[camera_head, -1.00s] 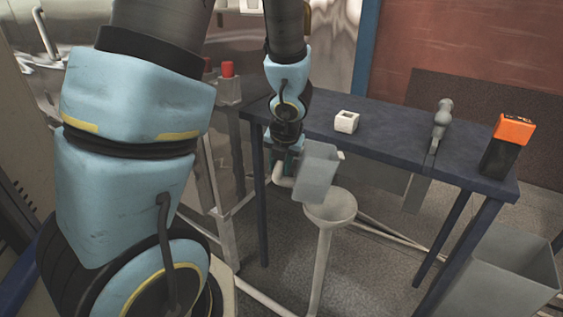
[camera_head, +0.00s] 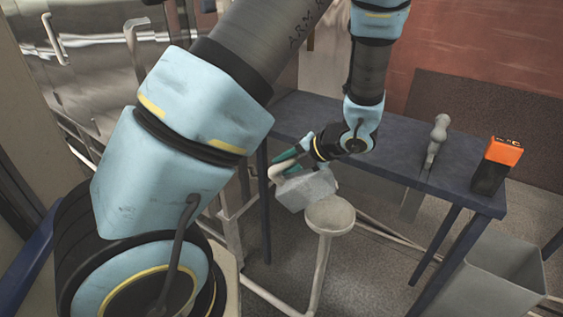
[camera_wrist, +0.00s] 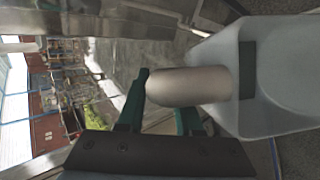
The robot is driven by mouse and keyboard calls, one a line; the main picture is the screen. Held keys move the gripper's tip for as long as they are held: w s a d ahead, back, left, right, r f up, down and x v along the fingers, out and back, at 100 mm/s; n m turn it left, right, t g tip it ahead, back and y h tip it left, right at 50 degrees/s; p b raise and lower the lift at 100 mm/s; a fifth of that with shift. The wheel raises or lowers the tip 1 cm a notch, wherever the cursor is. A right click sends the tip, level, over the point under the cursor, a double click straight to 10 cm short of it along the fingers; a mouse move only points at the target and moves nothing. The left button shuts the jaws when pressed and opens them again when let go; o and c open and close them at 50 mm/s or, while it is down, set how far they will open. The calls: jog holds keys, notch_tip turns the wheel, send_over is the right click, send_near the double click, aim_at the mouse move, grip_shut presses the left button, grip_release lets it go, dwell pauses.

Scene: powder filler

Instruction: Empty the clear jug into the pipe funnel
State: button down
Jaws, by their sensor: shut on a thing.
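The clear jug (camera_head: 306,190) is tilted far over, close beside the upper left of the pipe funnel's rim. My gripper (camera_head: 285,163) is shut on the jug's pale handle and holds it in the air. In the wrist view my gripper (camera_wrist: 160,108) has its green fingers on either side of the handle, and the translucent jug (camera_wrist: 285,85) fills the right side. The pipe funnel (camera_head: 330,214) is a pale bowl on an upright pipe. I cannot tell whether anything is flowing from the jug.
A dark blue table (camera_head: 400,162) stands behind the funnel, with a grey tool (camera_head: 437,135) and an orange-and-black object (camera_head: 497,165) on it. A grey open bin (camera_head: 495,275) stands at the lower right. Pale pipes run along the floor.

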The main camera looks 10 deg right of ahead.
aim_at(300, 173)
jog(key=shift+d+r+t+y, duration=0.15)
jog(key=shift+d+t+y, duration=0.15)
jog(key=shift+y, duration=0.3)
jog(key=shift+s+d+r+m+y+p, duration=0.15)
jog(key=shift+d+m+y+p, duration=0.15)
jog(key=shift+p, duration=0.15)
jog(key=shift+s+d+t+y+p, duration=0.15)
jog(key=shift+d+t+y+p, duration=0.25)
jog(key=shift+d+y+p, duration=0.2)
jog(key=shift+s+d+f+m+t+y, duration=0.15)
jog(key=shift+d+f+m+t+y, duration=0.2)
jog(key=shift+d+y, duration=0.4)
jog(key=shift+s+d+f+m+t+y+b, duration=0.1)
jog(key=shift+d+f+m+t+y+b, duration=0.1)
jog(key=shift+d+y, duration=0.25)
jog(key=shift+s+d+f+m+t+y+b, duration=0.1)
jog(key=shift+d+f+m+y, duration=0.1)
jog(key=shift+d+y, duration=0.15)
jog(key=shift+s+d+f+t+y+b, duration=0.15)
jog(key=shift+d+t+y+b, duration=0.25)
jog(key=shift+d, duration=0.4)
